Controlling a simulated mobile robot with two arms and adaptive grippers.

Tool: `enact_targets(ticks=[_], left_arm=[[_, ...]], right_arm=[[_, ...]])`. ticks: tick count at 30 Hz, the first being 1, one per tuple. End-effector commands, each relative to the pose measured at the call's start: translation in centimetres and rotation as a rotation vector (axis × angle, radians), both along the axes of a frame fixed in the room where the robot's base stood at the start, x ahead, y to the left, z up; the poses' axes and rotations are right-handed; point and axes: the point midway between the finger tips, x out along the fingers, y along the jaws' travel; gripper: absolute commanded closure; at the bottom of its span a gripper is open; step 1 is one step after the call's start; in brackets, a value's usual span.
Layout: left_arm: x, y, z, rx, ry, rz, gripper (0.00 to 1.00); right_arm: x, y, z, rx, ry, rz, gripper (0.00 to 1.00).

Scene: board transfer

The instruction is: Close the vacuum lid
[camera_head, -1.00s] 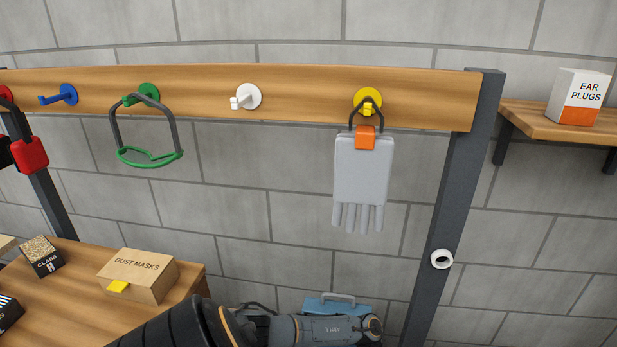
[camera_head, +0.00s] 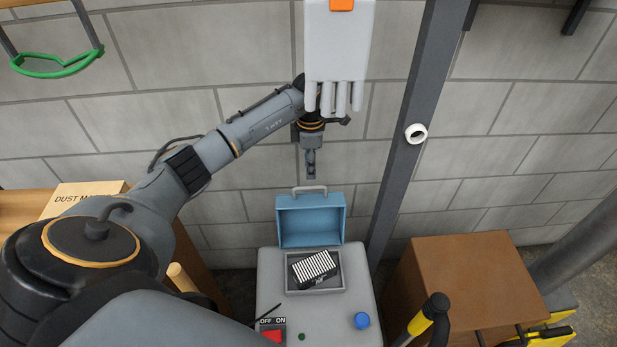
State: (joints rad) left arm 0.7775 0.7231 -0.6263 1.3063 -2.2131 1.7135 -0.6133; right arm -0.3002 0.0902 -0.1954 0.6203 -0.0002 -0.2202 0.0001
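The vacuum is a light grey box (camera_head: 340,322) low in the middle of the head view. Its blue lid (camera_head: 311,220) stands open, upright at the rear of the opening, with a grey handle (camera_head: 309,189) at its upper edge. A black-and-white striped filter block (camera_head: 314,267) sits tilted in the opening. My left gripper (camera_head: 311,174) points down just above the lid handle in the picture. Its fingers look narrow from this angle, so I cannot tell open from shut, or whether it touches the handle. My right gripper is out of view.
A red OFF/ON switch (camera_head: 272,335) and a blue knob (camera_head: 362,321) are on the vacuum's top. A brown cabinet (camera_head: 465,265) stands at right beside a dark post (camera_head: 405,150). A grey glove (camera_head: 338,50) hangs in front of the wall.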

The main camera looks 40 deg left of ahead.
Motion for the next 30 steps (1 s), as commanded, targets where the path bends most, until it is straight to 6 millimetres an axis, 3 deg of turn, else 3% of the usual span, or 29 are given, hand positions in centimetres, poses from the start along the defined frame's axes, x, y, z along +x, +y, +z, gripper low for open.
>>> enact_targets(ticks=[3,9,15,23,27,28,30], left_arm=[[-0.1,-0.1,-2.6,-0.003,0.005,0.0,0.67],[0.0,-0.1,-5.6,-0.003,0.002,0.001,0.67],[0.0,0.0,-6.8,-0.001,0.001,-0.001,0.67],[0.0,0.0,-6.8,-0.001,0.001,-0.001,0.67],[0.0,0.0,-6.8,-0.001,0.0,-0.001,0.95],[0.0,0.0,-6.8,-0.001,0.0,-0.001,1.0],[0.0,0.0,-6.8,-0.001,0.0,-0.001,1.0]], right_arm=[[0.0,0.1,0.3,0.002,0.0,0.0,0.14],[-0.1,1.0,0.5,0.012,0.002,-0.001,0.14],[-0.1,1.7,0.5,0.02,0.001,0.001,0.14],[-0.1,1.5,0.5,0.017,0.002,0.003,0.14],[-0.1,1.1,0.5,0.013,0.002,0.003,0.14],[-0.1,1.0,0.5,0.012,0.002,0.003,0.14],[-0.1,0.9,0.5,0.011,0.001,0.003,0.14]])
